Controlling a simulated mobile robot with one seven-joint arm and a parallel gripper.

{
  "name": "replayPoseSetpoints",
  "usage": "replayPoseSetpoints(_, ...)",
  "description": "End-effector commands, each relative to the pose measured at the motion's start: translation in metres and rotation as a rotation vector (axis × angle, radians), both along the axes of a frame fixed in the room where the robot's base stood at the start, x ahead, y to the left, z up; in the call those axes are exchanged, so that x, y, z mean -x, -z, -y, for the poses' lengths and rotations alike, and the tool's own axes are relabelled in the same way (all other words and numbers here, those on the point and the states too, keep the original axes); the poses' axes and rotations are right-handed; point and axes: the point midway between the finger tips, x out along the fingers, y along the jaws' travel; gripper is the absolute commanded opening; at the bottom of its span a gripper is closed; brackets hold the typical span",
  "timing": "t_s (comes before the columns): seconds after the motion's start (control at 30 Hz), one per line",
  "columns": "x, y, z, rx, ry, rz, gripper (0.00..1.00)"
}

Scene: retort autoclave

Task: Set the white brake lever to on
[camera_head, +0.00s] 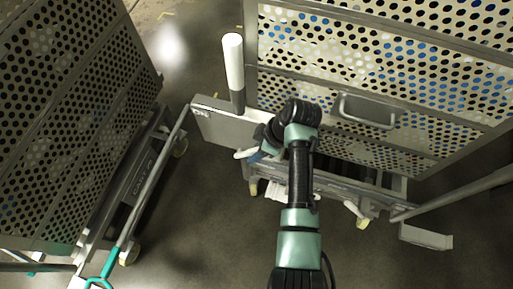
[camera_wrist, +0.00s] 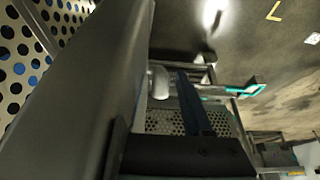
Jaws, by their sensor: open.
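A small white lever (camera_head: 245,153) sticks out below the grey panel (camera_head: 225,122) at the left corner of the perforated cart; I take it for the brake lever. In the wrist view, a white rounded end (camera_wrist: 160,82) shows beside a dark finger, probably this lever. My gripper (camera_head: 258,147) is open beside the lever, under the panel's right part, and partly hidden by my arm. I cannot tell whether it touches the lever.
An upright post with a white grip (camera_head: 234,62) stands by the panel, close to my arm. A second perforated cart (camera_head: 75,120) stands at the left, with a teal handle (camera_head: 103,270) near the bottom. Bare floor (camera_head: 185,220) lies between the carts.

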Motion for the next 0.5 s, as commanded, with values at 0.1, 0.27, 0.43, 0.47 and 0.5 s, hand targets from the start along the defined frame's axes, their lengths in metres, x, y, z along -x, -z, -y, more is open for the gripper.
replayPoseSetpoints(0.1,-0.0003,0.0027,-0.0011,0.0,0.0,0.0,0.5)
replayPoseSetpoints(0.27,-0.0004,0.0025,-0.001,0.0,0.0,0.0,0.5)
replayPoseSetpoints(0.43,-0.0004,0.0023,-0.0009,0.0,0.0,0.0,0.27)
replayPoseSetpoints(0.47,-0.0005,0.0023,-0.0008,0.0,0.0,0.0,0.21)
replayPoseSetpoints(0.5,-0.0005,0.0023,-0.0008,0.0,0.0,0.001,0.14)
